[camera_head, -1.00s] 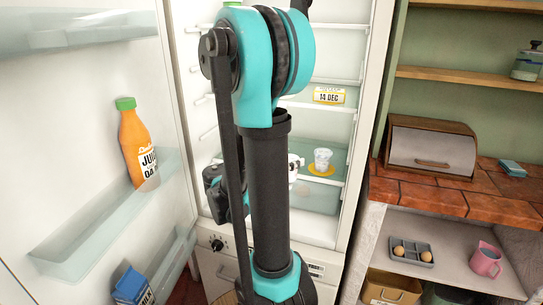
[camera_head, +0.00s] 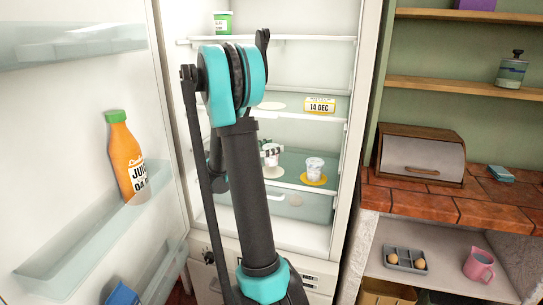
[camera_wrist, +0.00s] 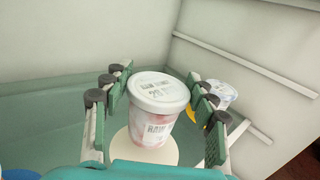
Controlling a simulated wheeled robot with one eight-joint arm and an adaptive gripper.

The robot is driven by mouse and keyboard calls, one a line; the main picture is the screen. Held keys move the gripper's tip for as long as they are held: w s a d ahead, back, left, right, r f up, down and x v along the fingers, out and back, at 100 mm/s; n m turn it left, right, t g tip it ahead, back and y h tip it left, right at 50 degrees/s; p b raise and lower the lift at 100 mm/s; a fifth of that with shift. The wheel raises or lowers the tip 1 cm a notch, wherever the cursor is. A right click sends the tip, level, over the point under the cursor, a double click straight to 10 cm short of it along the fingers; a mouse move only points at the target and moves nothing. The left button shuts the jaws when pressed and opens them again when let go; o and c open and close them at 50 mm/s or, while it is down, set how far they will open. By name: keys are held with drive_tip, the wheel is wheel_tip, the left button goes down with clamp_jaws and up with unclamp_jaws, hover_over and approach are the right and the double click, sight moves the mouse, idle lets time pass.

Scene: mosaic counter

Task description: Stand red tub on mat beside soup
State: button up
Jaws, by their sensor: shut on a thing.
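The red tub (camera_wrist: 155,118) has a white lid and a pale body with red-pink marks and a printed label. My gripper (camera_wrist: 155,76) has its fingers on both sides of it and is shut on it. A round cream mat (camera_wrist: 172,153) shows under the tub; whether the tub touches it I cannot tell. In the head view the tub (camera_head: 270,154) is partly hidden by my arm, over the pale mat (camera_head: 272,172) on the fridge shelf. To its right a white tub (camera_head: 314,166) stands on a yellow mat (camera_head: 314,180). I cannot read which container is soup.
On the shelf above, a carton marked 14 DEC (camera_head: 319,106) stands right of an empty cream mat (camera_head: 270,105). A green tub (camera_head: 222,22) stands higher up. The open fridge door (camera_head: 75,150) with a juice bottle (camera_head: 125,158) is at left; the fridge's side wall is at right.

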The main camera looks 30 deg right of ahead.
drive_tip(key=shift+s+f, duration=0.1)
drive_tip(key=shift+f, duration=1.6)
drive_tip(key=shift+f, duration=0.15)
drive_tip(key=o, duration=1.3)
drive_tip(key=shift+c, duration=0.2)
